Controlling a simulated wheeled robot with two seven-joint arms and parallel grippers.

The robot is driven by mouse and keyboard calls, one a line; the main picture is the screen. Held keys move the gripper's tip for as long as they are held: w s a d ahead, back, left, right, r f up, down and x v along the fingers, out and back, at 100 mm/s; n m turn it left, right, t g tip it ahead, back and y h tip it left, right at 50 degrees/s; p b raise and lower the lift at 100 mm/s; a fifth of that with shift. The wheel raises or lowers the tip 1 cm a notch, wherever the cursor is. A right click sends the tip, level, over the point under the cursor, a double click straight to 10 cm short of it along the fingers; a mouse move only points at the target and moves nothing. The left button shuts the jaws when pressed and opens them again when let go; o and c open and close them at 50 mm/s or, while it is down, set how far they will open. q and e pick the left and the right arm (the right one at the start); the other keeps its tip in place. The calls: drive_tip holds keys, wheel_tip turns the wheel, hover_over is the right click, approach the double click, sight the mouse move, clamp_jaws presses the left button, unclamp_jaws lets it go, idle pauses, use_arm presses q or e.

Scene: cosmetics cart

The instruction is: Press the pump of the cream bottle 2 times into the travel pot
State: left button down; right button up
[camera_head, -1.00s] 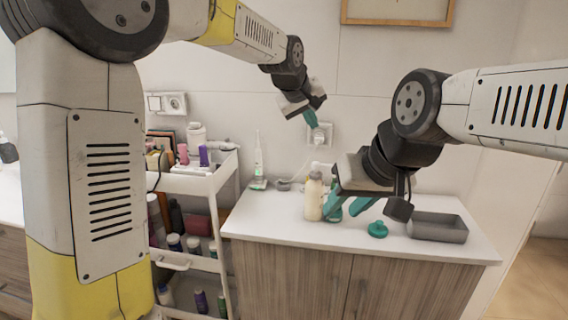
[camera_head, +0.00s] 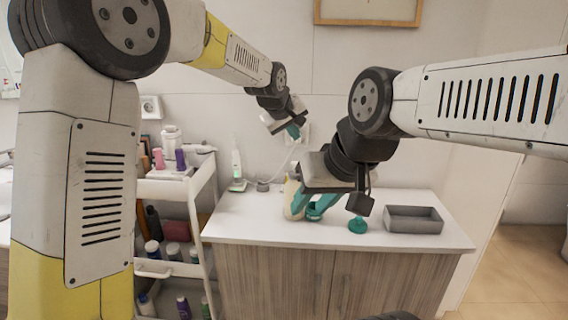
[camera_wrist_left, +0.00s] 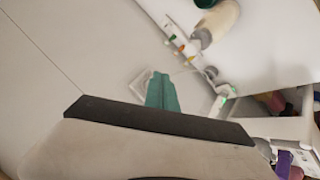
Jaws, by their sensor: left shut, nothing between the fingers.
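The cream bottle (camera_head: 291,200) stands on the white counter, partly hidden by my right gripper in the head view. It also shows near the top of the left wrist view (camera_wrist_left: 221,20). A teal pot (camera_head: 314,214) is beside it, largely covered by the right fingers; a separate teal piece (camera_head: 358,226) lies to the right. My left gripper (camera_head: 293,132) is shut and empty, in the air above the back of the counter. Its teal fingers show in the left wrist view (camera_wrist_left: 162,93). My right gripper (camera_head: 314,203) is low by the bottle and pot, its fingers apart; contact is unclear.
A grey tray (camera_head: 413,226) stands on the right of the counter. An upright white device with a green light (camera_head: 237,172) stands at the back left. A white cart (camera_head: 176,190) with several bottles is left of the counter. The front left counter is clear.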

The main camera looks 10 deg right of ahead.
sight(294, 163)
use_arm(q)
drive_tip(key=shift+f, duration=2.75)
drive_tip(key=shift+f, duration=0.45)
drive_tip(key=shift+f, duration=0.85)
idle(0.8)
drive_tip(key=shift+r, duration=1.3)
drive_tip(key=shift+r, duration=2.5)
